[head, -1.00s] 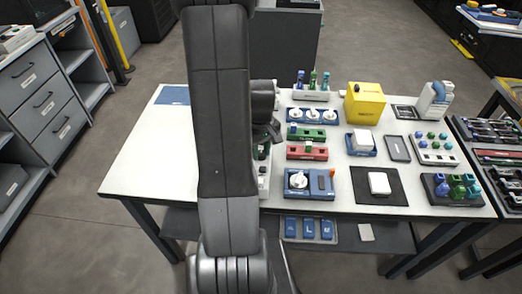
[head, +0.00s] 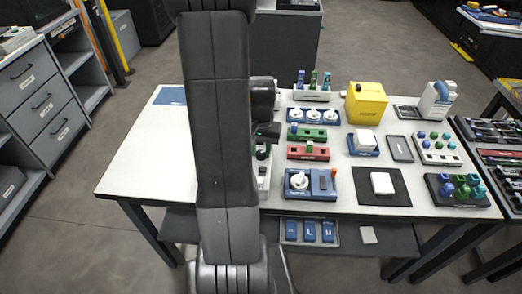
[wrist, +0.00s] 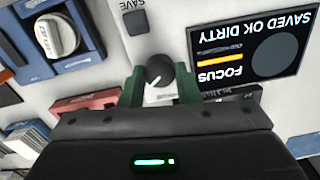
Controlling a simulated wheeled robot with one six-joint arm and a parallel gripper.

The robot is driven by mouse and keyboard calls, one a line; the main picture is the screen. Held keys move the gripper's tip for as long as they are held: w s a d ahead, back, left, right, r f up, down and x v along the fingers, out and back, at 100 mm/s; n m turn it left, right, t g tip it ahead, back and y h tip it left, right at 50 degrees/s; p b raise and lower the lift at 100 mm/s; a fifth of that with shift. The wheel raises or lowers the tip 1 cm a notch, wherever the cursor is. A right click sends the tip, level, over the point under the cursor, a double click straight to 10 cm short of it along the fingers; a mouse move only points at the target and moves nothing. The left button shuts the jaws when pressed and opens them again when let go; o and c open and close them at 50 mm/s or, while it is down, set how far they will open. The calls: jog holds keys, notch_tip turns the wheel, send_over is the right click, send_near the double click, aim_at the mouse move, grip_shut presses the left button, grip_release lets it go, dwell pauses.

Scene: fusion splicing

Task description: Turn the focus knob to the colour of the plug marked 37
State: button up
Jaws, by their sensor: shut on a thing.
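The focus knob (wrist: 157,72) is a dark round dial with a white pointer line on a white panel in the wrist view. My gripper (wrist: 160,88) has its two green fingers shut on the knob, one at each side. The pointer aims down and left in the picture. Beside it, a black display (wrist: 248,45) reads FOCUS and SAVED OK DIRTY upside down, with an orange bar lit. In the head view my gripper (head: 266,132) is over the table, partly behind my arm. Coloured plugs stand in a back rack (head: 312,96) and a right-hand rack (head: 458,201); no 37 is readable.
A SAVE button (wrist: 136,22) sits close to the knob. A blue unit with a white dial (wrist: 60,36) and a red block (wrist: 90,103) are nearby. A yellow box (head: 366,103) stands farther back.

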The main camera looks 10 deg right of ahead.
aim_at(261, 152)
jog(key=shift+m, duration=0.7)
jog(key=o, duration=0.7)
jog(key=shift+r, duration=0.1)
notch_tip(261, 152, up, 14)
jog(key=shift+f, duration=0.25)
